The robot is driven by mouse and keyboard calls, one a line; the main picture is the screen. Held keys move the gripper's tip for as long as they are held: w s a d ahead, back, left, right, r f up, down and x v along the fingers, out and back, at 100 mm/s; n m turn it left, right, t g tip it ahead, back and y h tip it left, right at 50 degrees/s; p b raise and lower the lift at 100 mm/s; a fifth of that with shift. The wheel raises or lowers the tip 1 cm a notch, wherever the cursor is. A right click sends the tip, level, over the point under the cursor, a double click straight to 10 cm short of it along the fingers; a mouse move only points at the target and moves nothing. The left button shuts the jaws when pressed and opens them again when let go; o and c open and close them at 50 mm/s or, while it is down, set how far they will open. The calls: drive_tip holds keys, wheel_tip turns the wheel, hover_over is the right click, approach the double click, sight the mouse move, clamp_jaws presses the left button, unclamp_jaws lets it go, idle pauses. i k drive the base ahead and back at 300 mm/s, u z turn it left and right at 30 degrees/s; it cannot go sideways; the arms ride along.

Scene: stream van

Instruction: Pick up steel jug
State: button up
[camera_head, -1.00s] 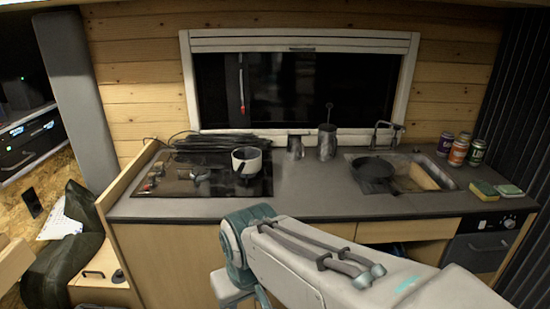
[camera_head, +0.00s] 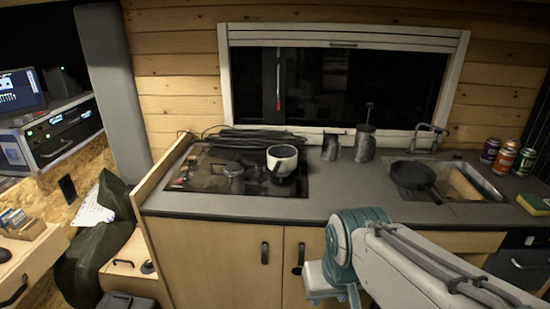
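Two grey metal vessels stand upright on the counter below the window. The smaller one, a steel jug (camera_head: 331,147), is on the left. A taller steel vessel (camera_head: 365,144) stands close to its right, with a thin stem rising above it. I cannot tell for sure which of them is the jug of the task. My arm crosses the lower right of the view, in front of the counter and nearer to me than the vessels. My gripper's fingers are not visible.
A white pot (camera_head: 282,160) sits on the dark hob (camera_head: 210,176), with black cables behind it. A black pan (camera_head: 413,176) lies at the sink (camera_head: 485,188). Several cans (camera_head: 502,159) and a sponge (camera_head: 534,203) are at the right. The counter (camera_head: 340,196) before the vessels is clear.

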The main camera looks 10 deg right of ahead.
sight(329, 152)
drive_tip(key=u, duration=0.15)
drive_tip(key=k, duration=0.4)
drive_tip(key=z, duration=1.15)
drive_tip(key=i, duration=1.55)
drive_tip(key=u, duration=0.6)
